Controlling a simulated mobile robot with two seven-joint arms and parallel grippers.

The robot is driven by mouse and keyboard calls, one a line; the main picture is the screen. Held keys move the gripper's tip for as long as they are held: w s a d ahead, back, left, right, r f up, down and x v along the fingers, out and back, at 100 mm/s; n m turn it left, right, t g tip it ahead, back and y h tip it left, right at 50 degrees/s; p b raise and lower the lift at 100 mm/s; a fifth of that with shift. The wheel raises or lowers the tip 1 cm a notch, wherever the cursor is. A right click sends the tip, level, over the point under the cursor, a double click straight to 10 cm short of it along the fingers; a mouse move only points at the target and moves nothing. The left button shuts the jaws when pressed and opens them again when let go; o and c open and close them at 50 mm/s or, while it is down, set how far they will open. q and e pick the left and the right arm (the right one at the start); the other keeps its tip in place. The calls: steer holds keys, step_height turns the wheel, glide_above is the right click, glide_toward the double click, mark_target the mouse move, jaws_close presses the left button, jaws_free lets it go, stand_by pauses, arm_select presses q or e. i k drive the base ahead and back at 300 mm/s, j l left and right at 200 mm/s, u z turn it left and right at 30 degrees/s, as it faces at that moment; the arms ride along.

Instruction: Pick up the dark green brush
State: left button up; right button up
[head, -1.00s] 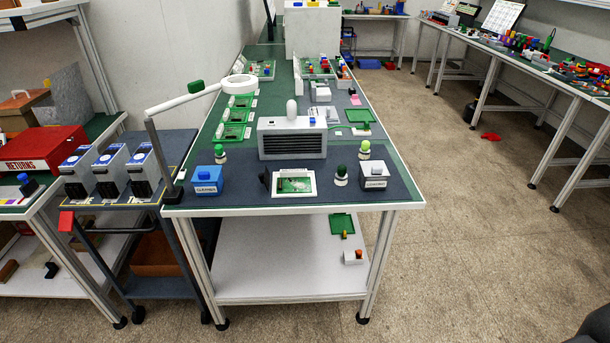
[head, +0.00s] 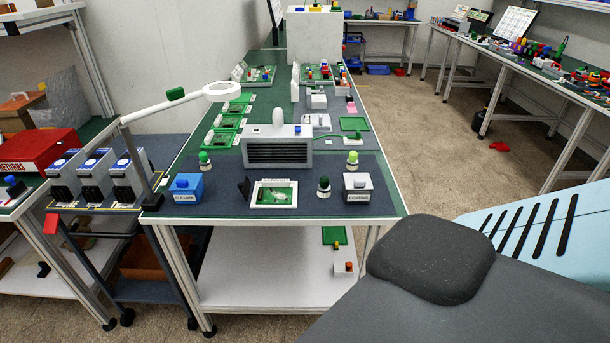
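A small brush with a dark green round top (head: 324,184) and a white lower part stands upright near the front of the green and dark grey bench (head: 225,205), in the head view. It is between a framed green circuit board (head: 274,194) and a grey box (head: 358,188). A brush with a mid-green top (head: 205,160) stands further left. A brush with a light green top (head: 352,159) stands behind the grey box. Neither gripper is in view. A large dark link and a light blue slotted part of mine fill the lower right.
A blue cleaner box (head: 186,188) stands at the front left of the bench. A grey vented unit (head: 278,148) stands behind the brushes. A white lamp arm (head: 160,111) reaches over the left side. Open floor (head: 440,150) lies right of the bench.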

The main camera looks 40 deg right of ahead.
mark_target(323, 191)
steer(key=k+l+u, duration=0.25)
steer(key=l, duration=0.15)
steer(key=k+l+u, duration=0.1)
steer(key=l+u, duration=0.2)
steer(key=l, duration=0.15)
steer(key=k+l, duration=0.35)
steer(key=l, duration=0.2)
steer(key=k+l+u, duration=0.15)
steer(key=k+l, duration=0.15)
steer(key=l, duration=0.2)
steer(key=k+l, duration=0.35)
steer(key=l, duration=0.15)
steer(key=l+u, duration=0.05)
